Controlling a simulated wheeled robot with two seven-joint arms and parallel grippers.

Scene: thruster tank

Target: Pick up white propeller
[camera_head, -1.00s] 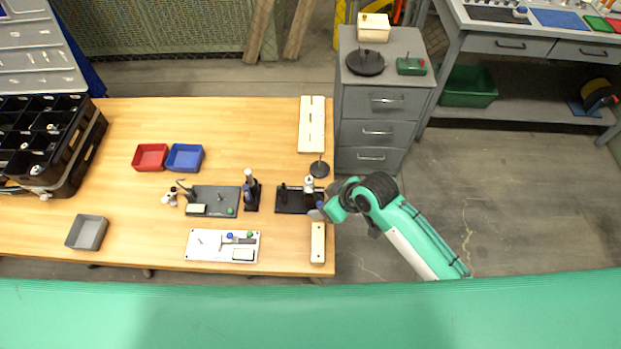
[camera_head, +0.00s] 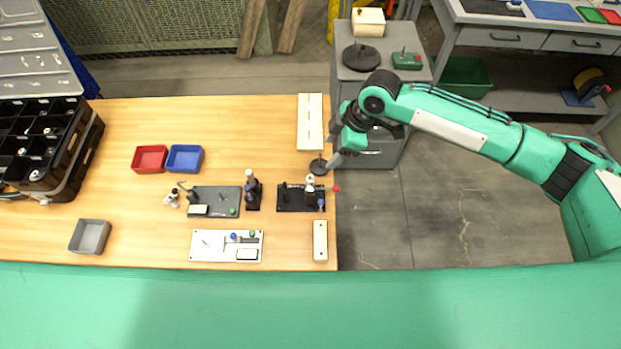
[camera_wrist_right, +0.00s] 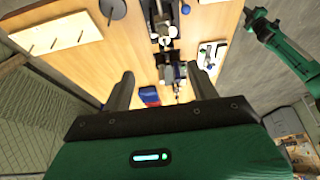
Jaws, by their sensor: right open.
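A small white piece (camera_head: 310,182) stands on the black stand (camera_head: 290,201) near the table's right edge. It may be the white propeller, but its shape is too small to tell. Small white pieces (camera_head: 171,198) also lie left of the dark grey board. My right gripper (camera_head: 334,163) hangs near the table's right edge, close to the dark round disc (camera_head: 318,167). In the wrist view its fingers (camera_wrist_right: 160,72) are apart with nothing held between them. My left arm (camera_wrist_right: 290,48) shows at the right of the wrist view; its finger gap is unclear.
A long pale board with pegs (camera_head: 310,122) lies at the back right, and a short pale block (camera_head: 320,240) at the front right. Red (camera_head: 150,158) and blue (camera_head: 185,158) bins stand at middle left. A grey drawer cabinet (camera_head: 378,92) is beyond the right edge.

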